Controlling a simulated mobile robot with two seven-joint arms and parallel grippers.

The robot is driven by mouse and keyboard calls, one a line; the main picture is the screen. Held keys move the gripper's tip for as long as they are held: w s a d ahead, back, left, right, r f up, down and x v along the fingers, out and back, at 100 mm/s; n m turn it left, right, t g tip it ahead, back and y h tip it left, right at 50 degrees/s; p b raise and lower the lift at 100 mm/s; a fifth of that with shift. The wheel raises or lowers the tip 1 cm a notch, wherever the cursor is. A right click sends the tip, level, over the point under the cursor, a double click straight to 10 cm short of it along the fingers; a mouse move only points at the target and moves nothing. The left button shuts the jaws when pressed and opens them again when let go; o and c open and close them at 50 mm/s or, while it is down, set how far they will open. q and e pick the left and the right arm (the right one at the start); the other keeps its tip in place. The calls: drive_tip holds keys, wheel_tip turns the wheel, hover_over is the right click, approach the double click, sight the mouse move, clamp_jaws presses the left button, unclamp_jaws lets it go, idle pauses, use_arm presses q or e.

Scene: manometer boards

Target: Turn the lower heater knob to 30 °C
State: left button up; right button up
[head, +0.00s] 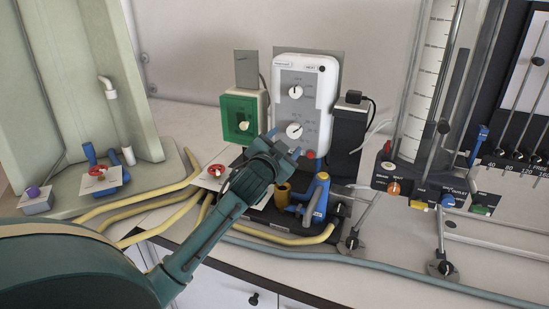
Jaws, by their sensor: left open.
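The heater control box (318,72) is a white upright unit with a grey front panel, standing at the back of the bench. It carries an upper knob (295,91) and a lower heater knob (294,131), both round and white with dark pointers. The scale marks are too small to read. My left gripper (286,142) is open, just below and in front of the lower knob. Its fingers reach close to the knob; I cannot tell whether they touch it. A red button (310,155) sits right of the fingertips. My right gripper is not in view.
A green-framed switch box (239,118) stands left of the heater box, and a black adapter (348,130) stands right. A blue valve (317,195), brass fitting (283,195) and yellow hoses (160,201) lie low in front. A measuring column (428,80) stands right.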

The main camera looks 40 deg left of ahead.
use_arm(q)
drive_tip(key=v, duration=0.6)
drive_tip(key=shift+s+b, duration=0.3)
drive_tip(key=shift+b, duration=0.15)
drive_tip(key=shift+d, duration=0.15)
